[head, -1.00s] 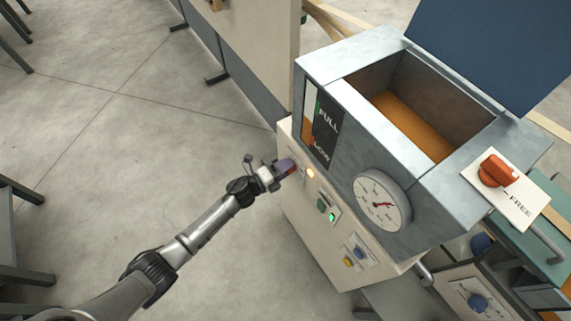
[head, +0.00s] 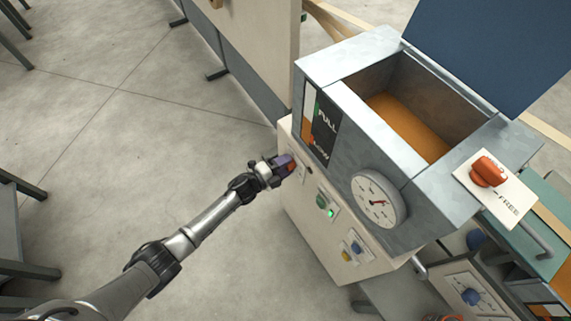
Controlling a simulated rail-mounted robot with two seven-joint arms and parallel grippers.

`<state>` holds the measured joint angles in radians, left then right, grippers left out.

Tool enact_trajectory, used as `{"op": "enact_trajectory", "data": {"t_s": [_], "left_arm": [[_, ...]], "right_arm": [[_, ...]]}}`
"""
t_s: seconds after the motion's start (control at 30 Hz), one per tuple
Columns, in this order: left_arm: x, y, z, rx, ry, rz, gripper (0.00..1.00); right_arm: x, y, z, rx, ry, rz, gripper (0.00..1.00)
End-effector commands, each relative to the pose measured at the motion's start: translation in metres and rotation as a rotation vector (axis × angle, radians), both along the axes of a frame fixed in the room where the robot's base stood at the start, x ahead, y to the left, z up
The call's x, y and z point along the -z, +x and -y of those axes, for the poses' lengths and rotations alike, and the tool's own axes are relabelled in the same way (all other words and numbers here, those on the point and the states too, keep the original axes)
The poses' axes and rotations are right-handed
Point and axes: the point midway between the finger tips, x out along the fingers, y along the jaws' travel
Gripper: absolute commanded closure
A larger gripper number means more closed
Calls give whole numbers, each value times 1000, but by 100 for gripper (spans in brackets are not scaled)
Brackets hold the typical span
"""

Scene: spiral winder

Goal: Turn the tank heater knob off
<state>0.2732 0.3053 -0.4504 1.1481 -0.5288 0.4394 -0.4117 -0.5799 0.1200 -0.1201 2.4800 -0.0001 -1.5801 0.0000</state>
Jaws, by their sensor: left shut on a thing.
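The tank heater knob (head: 292,167) is a small reddish knob at the upper left of the cream control panel (head: 296,208), under the tank. It is mostly hidden by my left gripper (head: 287,167), which has its fingers shut on it. The exact angle of the knob is hard to see. The small indicator lamp (head: 309,171) just right of the knob is dark. My right gripper is not in view.
The grey tank (head: 350,125) with orange liquid stands above the panel, with a round dial gauge (head: 378,201) on its front. Open floor lies left.

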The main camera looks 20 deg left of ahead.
Motion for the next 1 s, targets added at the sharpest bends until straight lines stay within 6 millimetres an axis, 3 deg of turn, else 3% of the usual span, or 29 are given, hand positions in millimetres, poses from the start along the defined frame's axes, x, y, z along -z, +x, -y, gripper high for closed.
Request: {"op": "enact_trajectory", "data": {"t_s": [0.27, 0.3, 0.53, 0.83, 1.0], "left_arm": [[0, 0, 0, 0, -4, -2, 80], [0, 0, 0, 0, -5, -2, 54], [0, 0, 0, 0, -3, -1, 32], [0, -2, -2, -1, -1, -1, 31], [-1, -18, -13, -1, -1, -2, 31]], "right_arm": [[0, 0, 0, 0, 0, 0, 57], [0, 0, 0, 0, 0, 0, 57], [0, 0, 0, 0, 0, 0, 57], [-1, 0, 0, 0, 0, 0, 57], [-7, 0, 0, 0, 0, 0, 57]]}}
